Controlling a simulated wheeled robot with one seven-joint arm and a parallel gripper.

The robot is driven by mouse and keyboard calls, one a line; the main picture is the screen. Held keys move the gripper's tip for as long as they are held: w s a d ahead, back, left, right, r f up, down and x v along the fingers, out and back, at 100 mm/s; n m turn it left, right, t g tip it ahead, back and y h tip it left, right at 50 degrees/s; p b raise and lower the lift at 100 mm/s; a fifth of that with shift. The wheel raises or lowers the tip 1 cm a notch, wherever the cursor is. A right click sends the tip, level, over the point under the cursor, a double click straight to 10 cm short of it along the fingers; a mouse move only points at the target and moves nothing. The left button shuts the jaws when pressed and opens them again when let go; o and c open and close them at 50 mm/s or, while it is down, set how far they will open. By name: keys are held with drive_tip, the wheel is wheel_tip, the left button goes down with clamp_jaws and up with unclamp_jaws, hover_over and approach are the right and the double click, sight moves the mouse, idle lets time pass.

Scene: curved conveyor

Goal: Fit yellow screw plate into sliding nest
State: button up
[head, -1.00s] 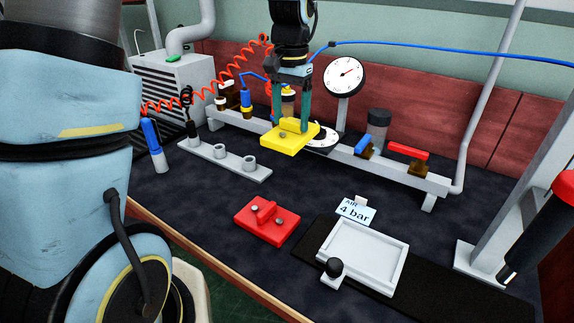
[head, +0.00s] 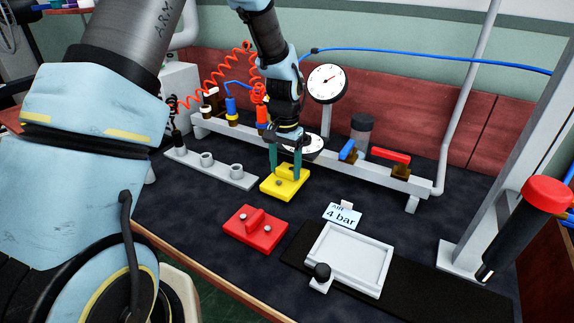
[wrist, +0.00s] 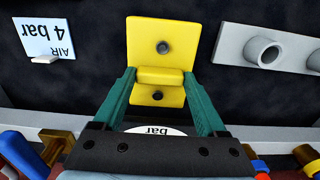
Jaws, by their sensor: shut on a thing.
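The yellow screw plate (head: 270,187) is a square plate with a raised centre bar and two dark screws. My gripper (head: 285,175) is shut on that bar, with one teal finger at each end. In the wrist view the plate (wrist: 163,32) lies flat-on between the fingers (wrist: 160,77). The plate is low over the dark bench; I cannot tell if it touches. The sliding nest is a pale rectangular tray (head: 319,247) with a raised rim, empty, front right of the plate. It sits on a black track (head: 440,290) with a black knob (head: 321,271).
A red plate (head: 250,233) with a similar bar lies between the gripper and the bench's front edge. A grey socket strip (head: 210,168) is at left. A "4 bar" sign (head: 342,215) stands behind the nest. A manifold rail with valves and a gauge (head: 327,84) runs behind.

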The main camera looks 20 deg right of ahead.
drive_tip(key=shift+w+d+f+p, duration=0.3)
drive_tip(key=shift+d+f, duration=0.1)
drive_tip(key=shift+f, duration=0.15)
drive_tip(key=shift+f, duration=0.1)
drive_tip(key=shift+f, duration=0.15)
drive_tip(key=o, duration=1.5)
drive_tip(key=shift+o, duration=0.2)
drive_tip(key=shift+r, duration=0.2)
